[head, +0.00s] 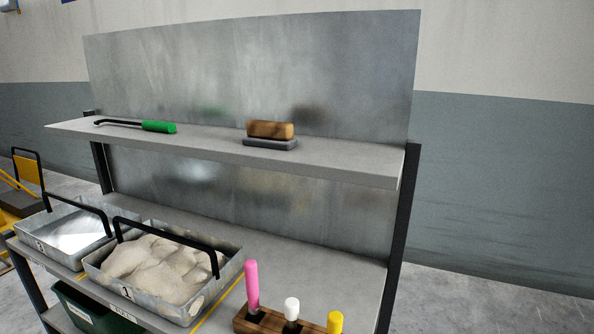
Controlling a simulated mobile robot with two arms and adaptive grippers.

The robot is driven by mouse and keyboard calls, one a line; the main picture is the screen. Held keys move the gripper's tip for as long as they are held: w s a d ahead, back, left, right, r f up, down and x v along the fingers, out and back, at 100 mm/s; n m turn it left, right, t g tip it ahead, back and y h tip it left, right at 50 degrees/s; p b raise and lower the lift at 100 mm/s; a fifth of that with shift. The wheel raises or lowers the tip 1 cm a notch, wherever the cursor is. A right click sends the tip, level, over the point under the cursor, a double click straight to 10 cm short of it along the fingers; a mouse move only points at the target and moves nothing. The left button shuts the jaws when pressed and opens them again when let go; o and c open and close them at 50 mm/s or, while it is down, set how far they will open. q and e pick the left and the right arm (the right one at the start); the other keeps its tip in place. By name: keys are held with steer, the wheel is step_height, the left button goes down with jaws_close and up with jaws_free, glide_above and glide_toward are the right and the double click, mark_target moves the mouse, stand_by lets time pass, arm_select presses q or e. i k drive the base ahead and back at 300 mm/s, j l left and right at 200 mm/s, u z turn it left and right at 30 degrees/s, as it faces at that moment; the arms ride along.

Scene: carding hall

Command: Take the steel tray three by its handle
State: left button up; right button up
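The steel tray three (40,246) stands at the left end of the workbench in the head view, marked with a "3" on its front. It is a shallow metal tray that looks empty inside. Its black handle (84,208) arches up over it. A second steel tray marked "1" (152,298) stands close to its right, filled with pale fluffy material and with a black handle of its own. Neither of my grippers shows in the view.
A wooden block (262,321) holds pink, white and yellow handled tools at the front. The upper shelf (340,163) carries a green-handled hooked tool (158,127) and a wooden-backed brush (270,130). A dark green bin (75,308) sits below. Bench is bare behind the block.

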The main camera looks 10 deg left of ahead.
mark_target(69, 231)
steer(key=u, duration=1.45)
steer(key=i+j+z, duration=0.1)
steer(key=z, duration=0.7)
steer(key=i+j+z, duration=0.2)
steer(key=j+z, duration=0.15)
steer(key=j, duration=0.35)
steer(key=i+j+z, duration=0.1)
steer(key=j+z, duration=0.25)
steer(key=j, duration=0.4)
steer(key=j+z, duration=0.35)
steer(key=j, duration=0.4)
